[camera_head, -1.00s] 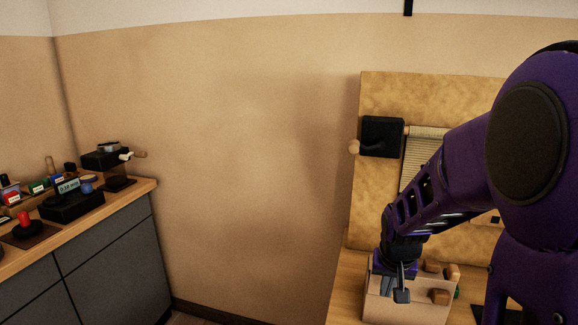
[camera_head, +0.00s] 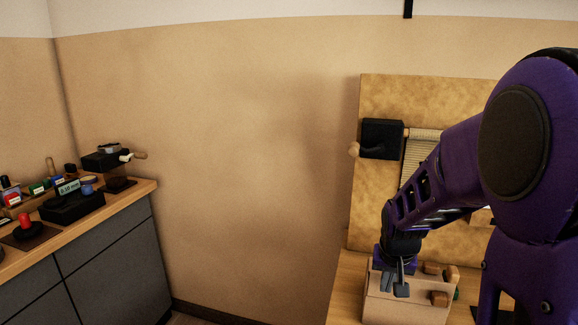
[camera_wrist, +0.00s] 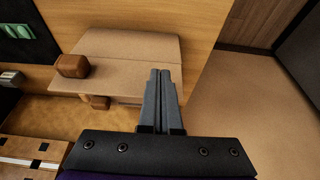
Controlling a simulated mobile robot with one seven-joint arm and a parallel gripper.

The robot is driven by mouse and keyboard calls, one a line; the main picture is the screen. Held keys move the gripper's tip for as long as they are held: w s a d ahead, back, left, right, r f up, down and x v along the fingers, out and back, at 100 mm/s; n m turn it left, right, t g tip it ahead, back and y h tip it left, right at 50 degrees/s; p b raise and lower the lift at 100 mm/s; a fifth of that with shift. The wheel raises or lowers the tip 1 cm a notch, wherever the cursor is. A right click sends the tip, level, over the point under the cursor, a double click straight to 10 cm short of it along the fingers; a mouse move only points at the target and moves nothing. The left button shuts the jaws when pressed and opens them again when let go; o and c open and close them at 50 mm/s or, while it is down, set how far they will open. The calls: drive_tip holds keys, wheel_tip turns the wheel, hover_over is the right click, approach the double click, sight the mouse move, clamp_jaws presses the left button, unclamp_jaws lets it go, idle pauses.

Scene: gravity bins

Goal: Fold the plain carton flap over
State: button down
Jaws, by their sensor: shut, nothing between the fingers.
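The tan carton (camera_head: 405,314) stands on the wooden bench at the lower right of the head view, partly hidden behind my gripper. In the wrist view the carton (camera_wrist: 130,47) shows two plain cardboard panels meeting at a crease; which one is the plain flap I cannot tell for sure. A brown block (camera_wrist: 73,66) sits at the left end of the crease. My gripper (camera_wrist: 160,72) is shut and empty, its fingertips at the right edge of the cardboard. It also shows in the head view (camera_head: 395,288), pointing down by the carton; contact cannot be told.
Brown blocks (camera_head: 439,298) are at the carton's right side. An upright tan board (camera_head: 377,205) with a black crank box (camera_head: 381,138) stands behind. A grey cabinet (camera_head: 110,245) with several small items is at far left. Open floor (camera_wrist: 235,100) lies right of the carton in the wrist view.

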drive_tip(key=shift+w+d+r, duration=0.2)
drive_tip(key=shift+w+r, duration=0.05)
drive_tip(key=shift+w, duration=0.35)
drive_tip(key=shift+w+p, duration=0.1)
drive_tip(key=shift+p, duration=0.2)
drive_tip(key=shift+w+d+r, duration=0.1)
drive_tip(key=shift+w+d, duration=0.1)
drive_tip(key=shift+w, duration=0.55)
drive_tip(key=shift+w+d, duration=0.2)
drive_tip(key=shift+w, duration=0.3)
